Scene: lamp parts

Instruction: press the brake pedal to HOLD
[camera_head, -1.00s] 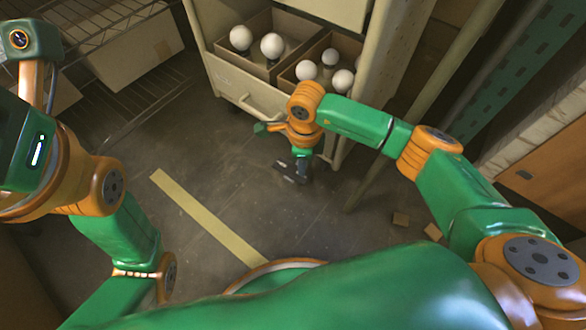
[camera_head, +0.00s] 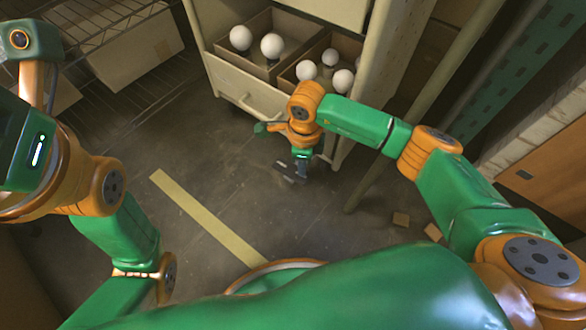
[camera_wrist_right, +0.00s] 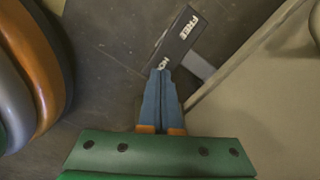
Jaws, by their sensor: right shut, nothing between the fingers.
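The brake pedal (camera_wrist_right: 178,38) is a dark flat plate with white lettering in the right wrist view. FREE reads at its far end, and part of HOLD shows at its near end, partly covered by my fingertips. In the head view the pedal (camera_head: 285,174) is a small dark shape low by the cart's corner. My right gripper (camera_wrist_right: 162,76) is shut and empty, with its blue fingertips over the HOLD end. I cannot tell whether they touch it. In the head view the right gripper (camera_head: 302,172) points down beside the pedal. My left gripper is not in view.
A beige cart (camera_head: 232,81) with a drawer handle stands behind the pedal. Open boxes on it hold several white bulbs (camera_head: 272,45). A wire rack (camera_head: 85,30) stands at the left. Floor around the yellow stripe (camera_head: 205,215) is clear.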

